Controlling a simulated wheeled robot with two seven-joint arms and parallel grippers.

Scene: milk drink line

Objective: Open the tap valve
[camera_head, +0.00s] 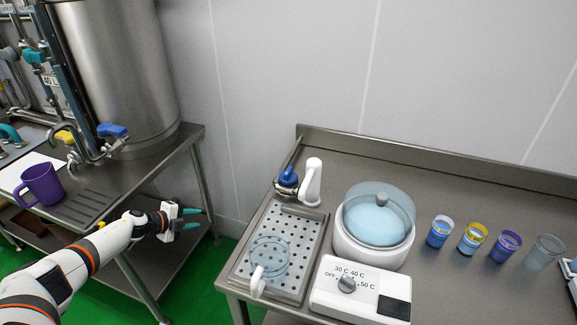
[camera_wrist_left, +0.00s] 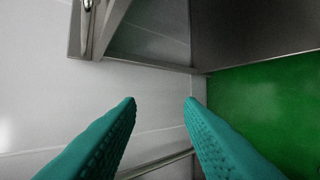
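A tap with a blue valve handle (camera_head: 112,130) is on the front of the large steel tank (camera_head: 125,70) at the left. Another blue knob (camera_head: 288,177) sits on a fitting beside a white spout (camera_head: 312,182) at the back left of the right table. My left gripper (camera_head: 206,218) is in the gap between the two tables, right of and below the tank's tap, touching neither blue handle. Its teal fingers are apart and empty, as the left wrist view (camera_wrist_left: 160,102) also shows. My right gripper is out of view.
A purple mug (camera_head: 41,185) stands on the left table, near a drip grate (camera_head: 85,207). The right table holds a perforated tray (camera_head: 304,240) with a clear jug (camera_head: 268,260), a lidded white pot (camera_head: 372,245), a control box (camera_head: 360,292) and several cups (camera_head: 472,238).

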